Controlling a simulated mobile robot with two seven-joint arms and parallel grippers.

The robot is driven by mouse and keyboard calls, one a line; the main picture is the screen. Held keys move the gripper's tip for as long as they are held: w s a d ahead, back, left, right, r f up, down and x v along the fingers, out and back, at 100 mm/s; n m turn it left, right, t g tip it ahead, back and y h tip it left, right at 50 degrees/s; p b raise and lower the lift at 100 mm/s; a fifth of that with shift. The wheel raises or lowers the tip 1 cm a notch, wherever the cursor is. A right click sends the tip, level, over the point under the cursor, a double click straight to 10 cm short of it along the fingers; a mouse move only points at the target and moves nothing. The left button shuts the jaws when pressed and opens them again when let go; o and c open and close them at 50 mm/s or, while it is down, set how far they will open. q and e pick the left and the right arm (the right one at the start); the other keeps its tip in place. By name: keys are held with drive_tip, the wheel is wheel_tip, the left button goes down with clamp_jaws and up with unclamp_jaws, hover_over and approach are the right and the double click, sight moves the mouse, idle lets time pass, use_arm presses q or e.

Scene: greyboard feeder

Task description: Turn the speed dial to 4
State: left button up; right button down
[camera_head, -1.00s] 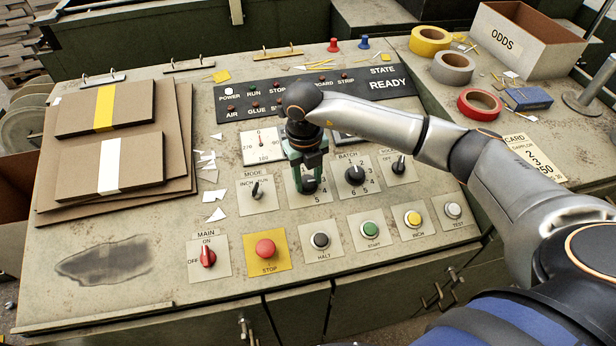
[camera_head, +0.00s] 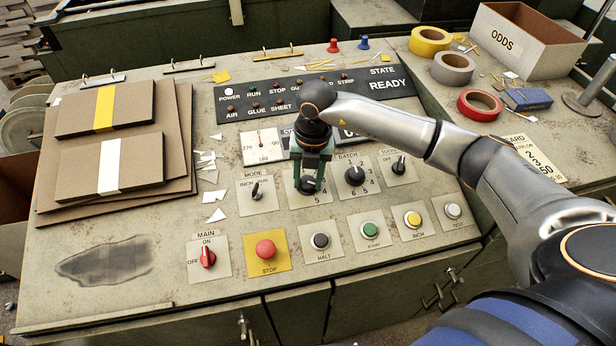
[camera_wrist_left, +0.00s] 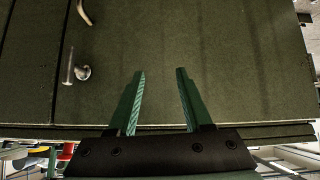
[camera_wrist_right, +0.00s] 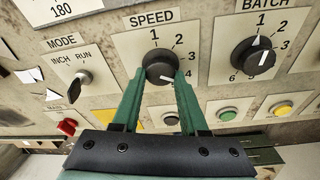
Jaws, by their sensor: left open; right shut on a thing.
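The speed dial (camera_wrist_right: 158,58) is a round black knob on a pale plate marked SPEED, with 1, 2, 3 and 4 showing. My right gripper (camera_wrist_right: 160,76) is shut on the knob, one green finger on each side. A white mark on the knob points to the lower right, near the 4; the fingers partly hide the lower numbers. In the head view, the dial (camera_head: 308,185) is largely covered by my right gripper (camera_head: 311,178). My left gripper (camera_wrist_left: 158,75) is open and empty in the left wrist view, facing a dark green cabinet front.
The batch dial (camera_wrist_right: 254,52) stands close on the right and the mode switch (camera_wrist_right: 79,82) on the left. A red stop button (camera_head: 265,249) and several other buttons lie below. The state display (camera_head: 385,85) reads READY. Cardboard sheets (camera_head: 183,165) lie at left.

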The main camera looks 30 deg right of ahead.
sight(312, 184)
drive_tip(key=shift+c, duration=2.2)
unclamp_jaws()
drive_tip(key=shift+r, duration=0.1)
wheel_tip(312, 184, up, 12)
drive_tip(key=shift+s+d+r, duration=0.2)
drive_tip(key=shift+s+d, duration=0.1)
